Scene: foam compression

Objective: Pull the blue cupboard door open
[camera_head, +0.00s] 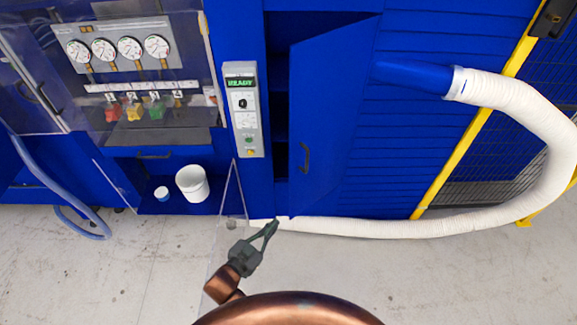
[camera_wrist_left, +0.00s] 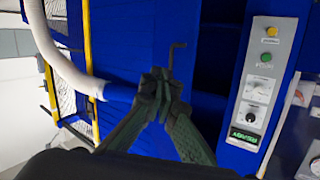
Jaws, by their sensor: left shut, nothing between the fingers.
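The blue cupboard door (camera_head: 335,105) stands partly open. A dark gap shows along its left side, between it and the control panel. Its dark handle (camera_head: 305,158) is near its left edge. My left gripper (camera_head: 272,226) is shut and empty, below and left of the handle in the head view and apart from it. In the left wrist view, the gripper's fingers (camera_wrist_left: 158,82) meet at their tips, and the handle (camera_wrist_left: 174,55) shows just beyond them. Whether the tips touch the door cannot be told. My right gripper is not in view.
A grey control panel (camera_head: 243,110) stands left of the door opening. A white hose (camera_head: 520,110) loops on the right and runs along the floor below the door. A white bucket (camera_head: 192,183) stands at left. The grey floor (camera_head: 450,280) in front is mostly clear.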

